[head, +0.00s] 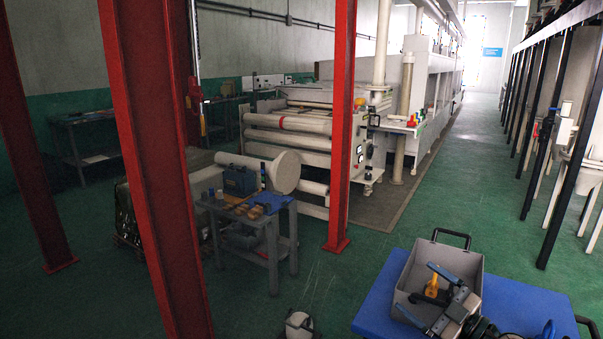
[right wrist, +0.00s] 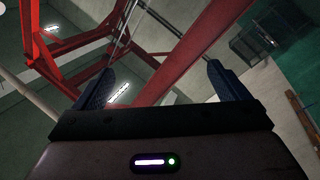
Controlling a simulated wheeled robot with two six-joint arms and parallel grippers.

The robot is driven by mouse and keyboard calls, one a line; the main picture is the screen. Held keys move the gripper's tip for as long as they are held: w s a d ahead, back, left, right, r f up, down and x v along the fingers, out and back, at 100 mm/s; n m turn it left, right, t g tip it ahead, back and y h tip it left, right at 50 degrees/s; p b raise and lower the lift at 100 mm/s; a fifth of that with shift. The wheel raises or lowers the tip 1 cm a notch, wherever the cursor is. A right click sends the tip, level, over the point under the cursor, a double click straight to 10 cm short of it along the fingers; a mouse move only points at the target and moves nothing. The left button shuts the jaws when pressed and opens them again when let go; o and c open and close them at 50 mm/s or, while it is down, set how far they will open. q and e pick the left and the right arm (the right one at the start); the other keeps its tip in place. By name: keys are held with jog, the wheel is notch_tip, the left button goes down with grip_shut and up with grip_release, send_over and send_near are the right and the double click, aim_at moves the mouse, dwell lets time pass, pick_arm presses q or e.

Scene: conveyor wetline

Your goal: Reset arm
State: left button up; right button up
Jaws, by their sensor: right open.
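My right gripper (head: 416,293) is in front of the grey bin at the lower right of the head view. Its two dark blue fingers are spread apart with nothing between them. In the right wrist view my right gripper (right wrist: 157,78) also shows wide open, with red beams and lit ceiling parts far beyond the fingers. A yellow thing (head: 432,286) shows in the bin behind the gripper, partly hidden. My left gripper cannot be made out in the head view.
The grey bin (head: 463,262) stands on a blue-topped cart (head: 520,303) with dark handles. A red post (head: 341,130) and a small grey worktable (head: 272,235) stand to the left. A roller machine (head: 300,140) is behind. Green floor (head: 480,205) lies open behind the cart.

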jog(key=s+d+f+m+h, duration=0.4)
jog(key=s+f+m+h, duration=0.25)
jog(key=m+h, duration=0.25)
jog(key=s+d+f+m+h, duration=0.5)
jog(key=s+m+h, duration=0.2)
jog(key=m+h, duration=0.15)
jog(key=s+a+f+n+g+y, duration=0.1)
jog(key=s+a+f+g, duration=0.25)
jog(key=s, duration=0.35)
jog(key=s+a+f+n+g+y, duration=0.15)
jog(key=s+f+g, duration=0.25)
jog(key=s, duration=0.4)
jog(key=s+a+f+g+y, duration=0.1)
jog(key=s+a+f+g, duration=0.25)
jog(key=s, duration=0.35)
notch_tip(320, 180, down, 25)
jog(key=d+g, duration=0.2)
jog(key=d, duration=0.1)
pick_arm(q)
jog(key=shift+s+a+f+p, duration=0.1)
jog(key=shift+s+f+p, duration=0.35)
jog(key=shift+s+f, duration=0.35)
pick_arm(e)
jog(key=s+f, duration=0.5)
jog(key=f, duration=0.4)
jog(key=s+f+g, duration=0.1)
jog(key=s+f, duration=0.5)
jog(key=f, duration=0.4)
jog(key=shift+d, duration=0.45)
